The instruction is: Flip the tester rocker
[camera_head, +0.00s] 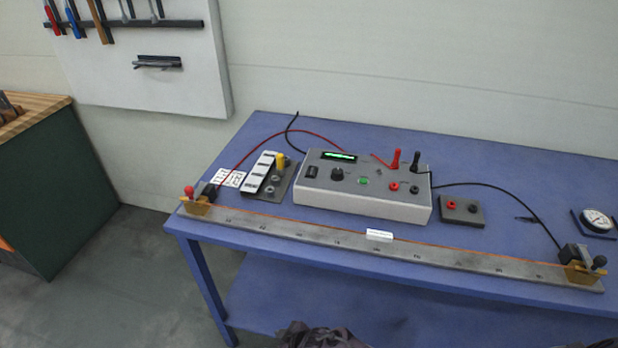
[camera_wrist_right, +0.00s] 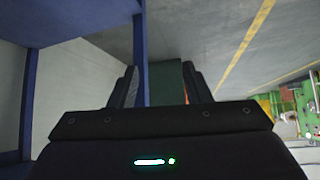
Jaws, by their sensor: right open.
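The tester (camera_head: 362,188) is a light grey box on the blue table, with a lit green display (camera_head: 339,156), a dark knob and a round green light or button. A small black rocker switch (camera_head: 311,171) sits at the left of its sloped front; which way it is tipped is too small to tell. My right gripper (camera_wrist_right: 161,88) is open and empty in the right wrist view, with the blue table leg and floor beyond its fingers, away from the tester. I cannot make out my left gripper in the head view.
A long metal ruled bar (camera_head: 330,235) with clamps at both ends lies along the table's (camera_head: 520,160) front edge, before the tester. A small terminal block (camera_head: 461,210) stands at its right, a switch plate (camera_head: 283,185) at its left. Red and black leads run over the table.

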